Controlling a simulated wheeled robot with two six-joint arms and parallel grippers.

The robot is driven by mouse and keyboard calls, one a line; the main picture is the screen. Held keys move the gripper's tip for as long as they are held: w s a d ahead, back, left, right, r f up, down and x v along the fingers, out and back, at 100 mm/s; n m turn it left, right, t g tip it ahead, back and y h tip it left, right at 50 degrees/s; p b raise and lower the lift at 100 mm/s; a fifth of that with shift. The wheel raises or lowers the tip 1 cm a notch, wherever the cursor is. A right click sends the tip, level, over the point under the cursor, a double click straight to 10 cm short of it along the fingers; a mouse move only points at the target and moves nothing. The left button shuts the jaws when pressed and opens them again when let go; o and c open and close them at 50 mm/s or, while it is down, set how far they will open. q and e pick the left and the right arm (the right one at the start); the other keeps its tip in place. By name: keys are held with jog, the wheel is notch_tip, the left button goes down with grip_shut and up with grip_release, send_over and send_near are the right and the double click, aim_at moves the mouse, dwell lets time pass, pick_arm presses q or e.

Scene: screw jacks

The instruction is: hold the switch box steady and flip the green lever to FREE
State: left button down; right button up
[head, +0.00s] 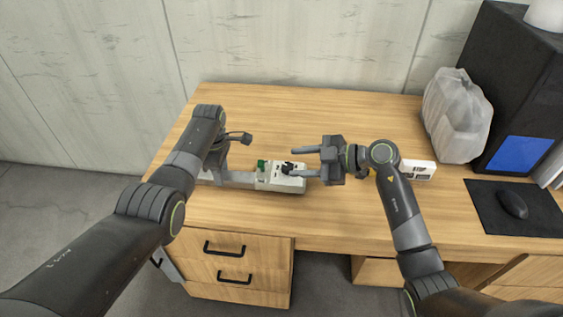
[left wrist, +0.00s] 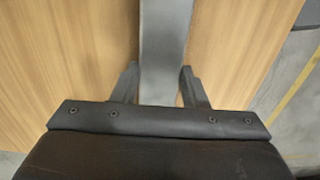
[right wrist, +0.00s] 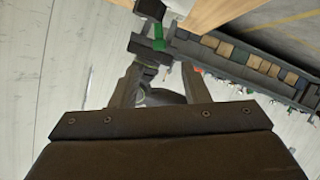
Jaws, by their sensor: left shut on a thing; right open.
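The switch box (head: 281,178) is a pale block on the wooden desk in the head view, with a long grey bar (head: 238,179) running left from it. A green lever (head: 261,165) stands at its left end, and a black part sits on its top. My left gripper (head: 216,174) is shut on the grey bar, which also shows between its fingers in the left wrist view (left wrist: 165,50). My right gripper (head: 293,162) is open, its fingers pointing left over the box's right part, right of the green lever. In the right wrist view, something green (right wrist: 158,38) shows beyond the fingers.
A small white box (head: 418,170) lies right of my right gripper. A translucent bag (head: 457,115), a black computer case (head: 515,75) and a mouse (head: 513,204) on a dark pad (head: 490,222) are further right. The desk (head: 300,112) behind the switch box is clear.

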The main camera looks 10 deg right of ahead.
jog(key=shift+v, duration=1.45)
pick_arm(q)
jog(key=c, duration=0.8)
grip_release()
jog(key=shift+o, duration=0.2)
